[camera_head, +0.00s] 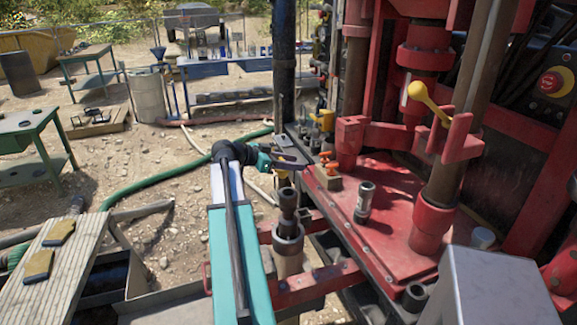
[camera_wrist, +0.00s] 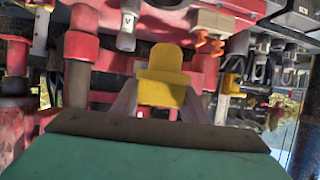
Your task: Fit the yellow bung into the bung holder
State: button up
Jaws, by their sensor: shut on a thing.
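In the wrist view a yellow bung (camera_wrist: 163,72), with a narrow top and a wider collar, sits between the fingers of my gripper (camera_wrist: 160,100). My gripper is shut on it. A small block with orange pieces (camera_head: 328,177) stands on the deck just right of my gripper. It also shows in the wrist view (camera_wrist: 213,22). I cannot tell for certain which thing is the bung holder.
A dark steel cylinder (camera_head: 364,203) stands upright on the deck. A post in a metal sleeve (camera_head: 288,235) stands below my gripper. A yellow lever (camera_head: 428,102) and red columns rise behind. A wooden bench (camera_head: 50,275) is at lower left. Gravel ground left of my arm is fairly open.

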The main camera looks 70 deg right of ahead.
jog(key=w+a+f+n+t+h, duration=0.1)
jog(key=w+a+n+t, duration=0.4)
jog(key=w, duration=0.6)
jog(key=w+a+f+n+t+h, duration=0.1)
jog(key=w+a+n+t+h, duration=0.15)
jog(key=w+a, duration=0.6)
jog(key=w+a+f+n+t+h, duration=0.1)
jog(key=w+a+n+t, duration=0.3)
jog(key=w, duration=0.9)
jog(key=w+a+r+n+t+y, duration=0.1)
jog(key=w+a+n+t+y, duration=0.55)
jog(key=w+a, duration=1.15)
jog(key=w+a+r+n+t+y, duration=0.1)
jog(key=w+a+r+n+y, duration=0.1)
jog(key=a, duration=0.9)
jog(key=w+a+r+n+t+y, duration=0.1)
jog(key=a+r+n+t+y, duration=0.1)
jog(key=a, duration=1)
jog(key=w+a+r+n+t+y, duration=0.2)
jog(key=a+n, duration=0.3)
jog(key=a, duration=0.7)
jog(key=shift+w+r+y, duration=0.35)
jog(key=shift+r+y, duration=0.15)
jog(key=shift+y, duration=0.2)
